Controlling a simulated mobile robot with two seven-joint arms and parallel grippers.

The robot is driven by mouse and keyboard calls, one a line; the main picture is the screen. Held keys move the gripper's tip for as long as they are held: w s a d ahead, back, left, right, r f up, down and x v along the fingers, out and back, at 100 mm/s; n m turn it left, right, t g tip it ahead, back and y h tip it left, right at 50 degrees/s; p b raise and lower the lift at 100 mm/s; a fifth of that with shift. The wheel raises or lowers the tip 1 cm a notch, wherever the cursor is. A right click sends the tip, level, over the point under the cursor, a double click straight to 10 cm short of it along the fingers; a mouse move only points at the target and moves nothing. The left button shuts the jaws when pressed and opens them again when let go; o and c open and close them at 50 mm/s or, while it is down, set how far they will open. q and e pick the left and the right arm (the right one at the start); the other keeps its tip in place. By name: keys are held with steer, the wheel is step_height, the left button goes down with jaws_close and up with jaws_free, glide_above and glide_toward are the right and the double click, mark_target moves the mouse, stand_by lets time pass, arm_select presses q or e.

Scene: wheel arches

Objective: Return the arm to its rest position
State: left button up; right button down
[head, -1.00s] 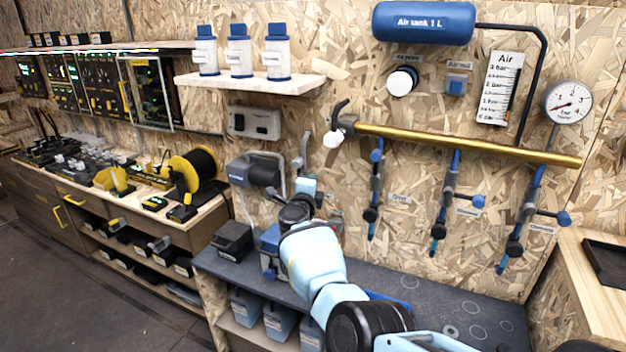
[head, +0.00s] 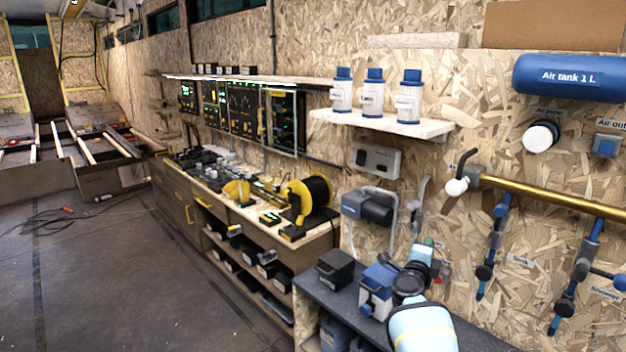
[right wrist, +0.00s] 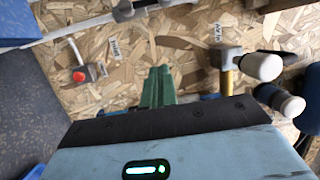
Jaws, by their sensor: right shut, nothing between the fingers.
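My right gripper (head: 428,243) is at the lower right of the head view, in front of the chipboard wall and above the dark workbench (head: 345,292). Its light blue arm comes up from the bottom edge. In the right wrist view its green fingers (right wrist: 157,88) are together, with nothing between them. They point toward the chipboard wall. My left gripper is not in view.
Near the right arm stand a blue-and-white device (head: 377,290) and a black box (head: 335,268). A brass pipe (head: 560,196) with hanging blue valves is at right. Open floor (head: 110,270) lies at left.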

steer(key=s+a+f+n+y, duration=0.2)
steer(key=s+f+n+y, duration=0.3)
steer(key=s+f+n, duration=0.6)
steer(key=s+a+f+n+y, duration=0.2)
steer(key=s+f+n+y, duration=0.3)
steer(key=s+f, duration=0.95)
steer(key=s+a+f+n+g, duration=0.1)
steer(key=s+a+n+g, duration=0.1)
steer(key=s, duration=0.8)
steer(key=s+a+f+n+g+y, duration=0.1)
steer(key=s+a+n, duration=0.3)
steer(key=s, duration=0.7)
steer(key=s+a+f+n+g+y, duration=0.1)
steer(key=s+a+f+n+g, duration=0.2)
steer(key=s, duration=0.7)
steer(key=shift+s+a+n+g+p, duration=0.15)
steer(key=shift+s+n+g+p, duration=0.15)
steer(key=shift+n, duration=0.4)
steer(key=shift+f, duration=0.1)
